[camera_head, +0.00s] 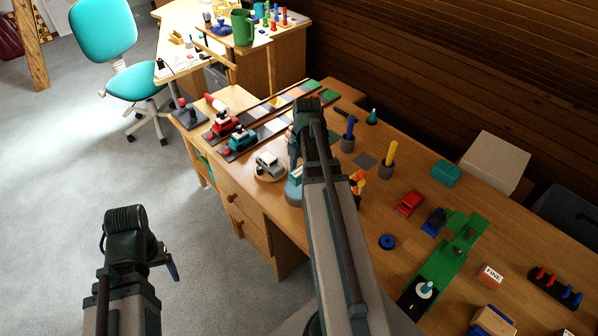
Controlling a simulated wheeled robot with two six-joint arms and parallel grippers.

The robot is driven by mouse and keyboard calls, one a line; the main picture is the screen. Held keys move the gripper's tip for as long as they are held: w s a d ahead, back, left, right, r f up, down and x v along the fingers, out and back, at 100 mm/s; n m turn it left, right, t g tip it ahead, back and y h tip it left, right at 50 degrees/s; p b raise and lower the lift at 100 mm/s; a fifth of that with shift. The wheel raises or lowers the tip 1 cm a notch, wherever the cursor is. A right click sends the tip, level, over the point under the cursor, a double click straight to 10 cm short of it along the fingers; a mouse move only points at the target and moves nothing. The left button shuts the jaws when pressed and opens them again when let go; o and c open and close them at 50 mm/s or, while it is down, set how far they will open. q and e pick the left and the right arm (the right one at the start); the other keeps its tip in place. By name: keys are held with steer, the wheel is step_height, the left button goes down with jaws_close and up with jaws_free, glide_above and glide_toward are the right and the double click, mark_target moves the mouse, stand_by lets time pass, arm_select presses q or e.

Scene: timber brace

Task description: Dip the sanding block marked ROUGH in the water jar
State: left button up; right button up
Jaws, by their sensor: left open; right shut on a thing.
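My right gripper (296,152) is at the middle of the workbench, pointing down beside its own forearm. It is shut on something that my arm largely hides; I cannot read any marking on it. Directly below it stands a blue-grey round vessel (293,192) with a pale label, which looks like the water jar. The arm covers its right side, and I cannot tell whether the held thing touches it. A block marked FINE (490,275) lies at the right of the bench. No ROUGH marking is readable. My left gripper (171,266) is open over the floor, left of the bench.
A silver toy car (269,166) stands left of the vessel. Red (221,124) and teal (241,138) toy vehicles are on the track behind. Right of my arm are a yellow peg (388,160), a red car (410,203) and a green track piece (440,268).

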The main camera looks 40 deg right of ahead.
mark_target(299, 190)
steer(key=shift+f+b, duration=2.3)
steer(key=shift+f, duration=0.3)
steer(key=o, duration=1.3)
step_height(299, 190, up, 7)
steer(key=p, duration=0.7)
steer(key=shift+r, duration=0.1)
